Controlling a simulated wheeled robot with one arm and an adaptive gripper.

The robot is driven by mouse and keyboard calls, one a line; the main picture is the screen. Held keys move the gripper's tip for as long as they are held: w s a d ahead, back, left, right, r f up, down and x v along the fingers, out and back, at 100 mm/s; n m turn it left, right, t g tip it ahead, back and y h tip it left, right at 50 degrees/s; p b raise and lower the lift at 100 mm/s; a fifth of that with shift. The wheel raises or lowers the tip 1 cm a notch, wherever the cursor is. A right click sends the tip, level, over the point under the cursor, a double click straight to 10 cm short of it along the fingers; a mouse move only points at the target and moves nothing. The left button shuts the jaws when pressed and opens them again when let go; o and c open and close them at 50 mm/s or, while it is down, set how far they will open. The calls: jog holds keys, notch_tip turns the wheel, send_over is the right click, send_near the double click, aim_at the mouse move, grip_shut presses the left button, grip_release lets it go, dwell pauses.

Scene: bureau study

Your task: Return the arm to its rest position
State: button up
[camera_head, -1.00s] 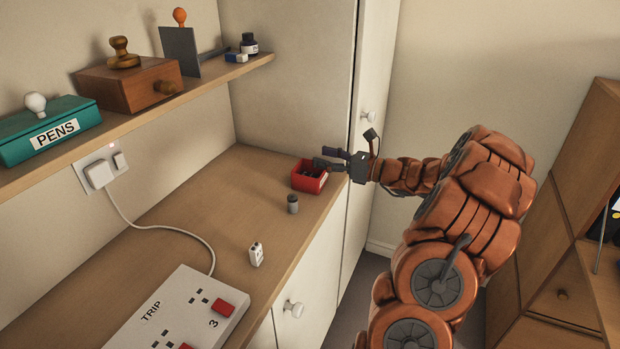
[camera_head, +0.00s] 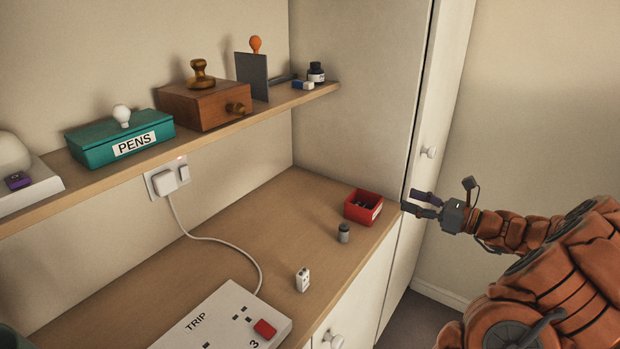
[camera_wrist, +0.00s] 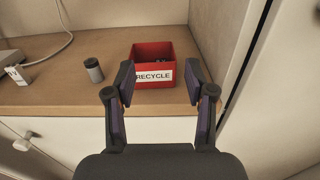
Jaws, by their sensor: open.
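My gripper (camera_head: 420,203) is at the right in the head view, just off the desk's front edge and to the right of the red box. It is open and empty. In the wrist view my gripper (camera_wrist: 160,85) shows both fingers spread apart, with the red box (camera_wrist: 152,58) beyond them. This box is labelled RECYCLE and holds some dark items. In the head view the red box (camera_head: 358,207) stands near the desk's front edge at the far end. My fingers appear apart from it.
A grey cylinder (camera_head: 344,233) and a small white block (camera_head: 302,279) stand on the desk (camera_head: 240,215). A white power strip (camera_head: 215,322) lies nearer. A tall cupboard (camera_head: 430,110) stands beside my gripper. A shelf (camera_head: 215,130) with several objects runs above.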

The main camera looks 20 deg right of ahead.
jog(key=w+a+r+n+g+y, duration=0.1)
jog(key=a+n+g+y, duration=0.15)
jog(key=a, duration=0.55)
jog(key=a+r+n+g+y, duration=0.1)
jog(key=a+r+n+g, duration=0.2)
jog(key=a, duration=0.5)
jog(key=s+a+n+g, duration=0.2)
jog(key=a+n, duration=0.1)
jog(key=a, duration=0.2)
jog(key=s+a+f+n+g+p, duration=0.1)
jog(key=s+a+n+g, duration=0.1)
jog(key=a, duration=0.4)
jog(key=s+a+n+g+h+p, duration=0.1)
jog(key=s+a+n+g, duration=0.1)
jog(key=a+n+g, duration=0.1)
jog(key=shift+s+a+f+n, duration=0.1)
jog(key=shift+a+n, duration=0.15)
jog(key=shift+a, duration=0.4)
jog(key=shift+s+a+f+n, duration=0.1)
jog(key=shift+a+n, duration=0.1)
jog(key=shift+a, duration=0.45)
jog(key=s+a+f+n+g+h+p, duration=0.15)
jog(key=s+a+n+g+h, duration=0.5)
jog(key=s, duration=0.65)
jog(key=s+d+n+t+h+p, duration=0.1)
jog(key=s+d+n+h, duration=0.3)
jog(key=s+n, duration=0.5)
jog(key=shift+s+d+f+t+h, duration=0.35)
jog(key=shift+s+h, duration=0.25)
jog(key=shift+s, duration=0.35)
